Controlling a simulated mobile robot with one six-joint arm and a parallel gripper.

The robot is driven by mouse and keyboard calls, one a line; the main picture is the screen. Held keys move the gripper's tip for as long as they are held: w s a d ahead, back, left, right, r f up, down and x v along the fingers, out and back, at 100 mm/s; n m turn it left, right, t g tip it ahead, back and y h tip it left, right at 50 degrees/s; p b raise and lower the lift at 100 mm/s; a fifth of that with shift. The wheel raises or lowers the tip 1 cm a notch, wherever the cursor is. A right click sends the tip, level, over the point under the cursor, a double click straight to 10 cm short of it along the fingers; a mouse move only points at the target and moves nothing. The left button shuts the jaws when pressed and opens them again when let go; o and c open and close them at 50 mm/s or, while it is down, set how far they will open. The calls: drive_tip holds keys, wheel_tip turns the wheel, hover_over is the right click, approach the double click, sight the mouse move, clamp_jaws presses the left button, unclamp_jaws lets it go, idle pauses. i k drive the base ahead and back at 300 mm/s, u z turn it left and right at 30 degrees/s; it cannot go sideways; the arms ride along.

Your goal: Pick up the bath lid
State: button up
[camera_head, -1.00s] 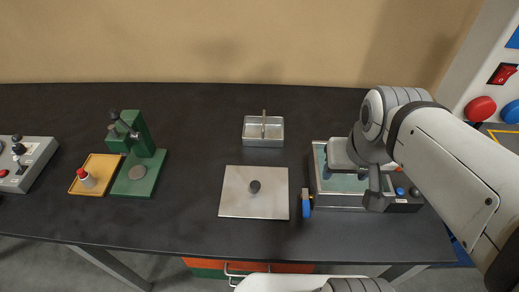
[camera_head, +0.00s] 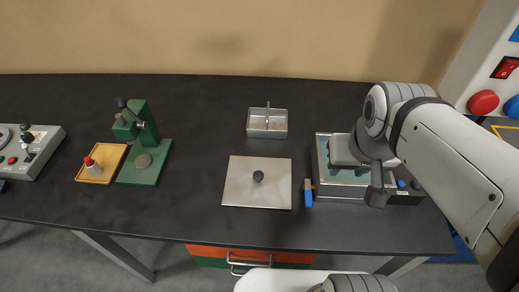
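The bath lid (camera_head: 240,187) is a flat, square, light metal plate with a small dark round knob (camera_head: 258,176) in its middle. It lies flat on the dark table, left of the bath. The bath (camera_head: 322,170) is an open metal box with pale liquid, partly hidden behind my arm. My gripper (camera_head: 374,184) is over the bath, to the right of the lid and apart from it.
A small metal basket (camera_head: 267,123) stands behind the lid. A blue-handled tool (camera_head: 308,196) lies between lid and bath. A green press (camera_head: 145,150), an orange tray (camera_head: 96,176) and a control box (camera_head: 35,148) are at the left. The table left of the lid is clear.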

sight(251, 182)
drive_tip(key=u, duration=0.1)
drive_tip(key=k, duration=0.45)
drive_tip(key=z, duration=1.8)
drive_tip(key=k, duration=1.5)
drive_tip(key=u, duration=1.05)
drive_tip(key=i, duration=1.55)
drive_tip(key=u, duration=0.1)
